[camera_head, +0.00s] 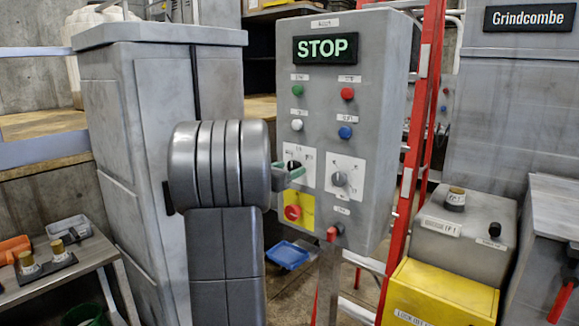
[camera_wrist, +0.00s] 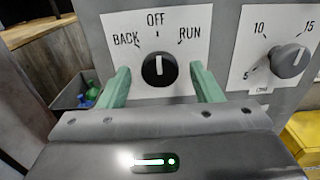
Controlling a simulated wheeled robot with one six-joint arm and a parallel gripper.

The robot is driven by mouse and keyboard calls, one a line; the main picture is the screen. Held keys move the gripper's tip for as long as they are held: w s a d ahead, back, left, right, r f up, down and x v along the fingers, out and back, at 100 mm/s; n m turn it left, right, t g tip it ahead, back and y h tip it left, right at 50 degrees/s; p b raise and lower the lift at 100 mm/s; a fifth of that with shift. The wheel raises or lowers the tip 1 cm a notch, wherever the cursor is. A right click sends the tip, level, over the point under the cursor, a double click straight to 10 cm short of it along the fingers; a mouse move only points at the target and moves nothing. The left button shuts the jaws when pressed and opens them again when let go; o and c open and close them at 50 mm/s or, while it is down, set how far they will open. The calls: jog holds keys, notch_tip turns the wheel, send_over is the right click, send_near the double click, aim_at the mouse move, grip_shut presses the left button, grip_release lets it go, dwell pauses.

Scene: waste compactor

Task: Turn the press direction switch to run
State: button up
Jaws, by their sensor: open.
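The press direction switch (camera_wrist: 159,68) is a round black knob with a white pointer line on a white plate marked BACK, OFF and RUN. Its pointer stands upright at OFF. In the head view the switch (camera_head: 293,165) is on the grey control box, partly hidden by my gripper. My gripper (camera_wrist: 160,70) is open, with one green finger to the left of the knob and one to the right. Gaps show between both fingers and the knob. In the head view the gripper (camera_head: 291,172) is close to the panel; I cannot tell whether the fingertips touch the plate.
The display (camera_head: 326,48) reads STOP in green. A grey dial (camera_head: 339,179) sits right of the switch, a red button (camera_head: 292,212) on a yellow plate below it. Several coloured buttons are above. A red ladder (camera_head: 418,130) stands behind the box.

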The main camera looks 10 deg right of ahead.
jog(key=shift+w+d, duration=0.3)
jog(key=shift+d, duration=0.1)
jog(key=c, duration=1)
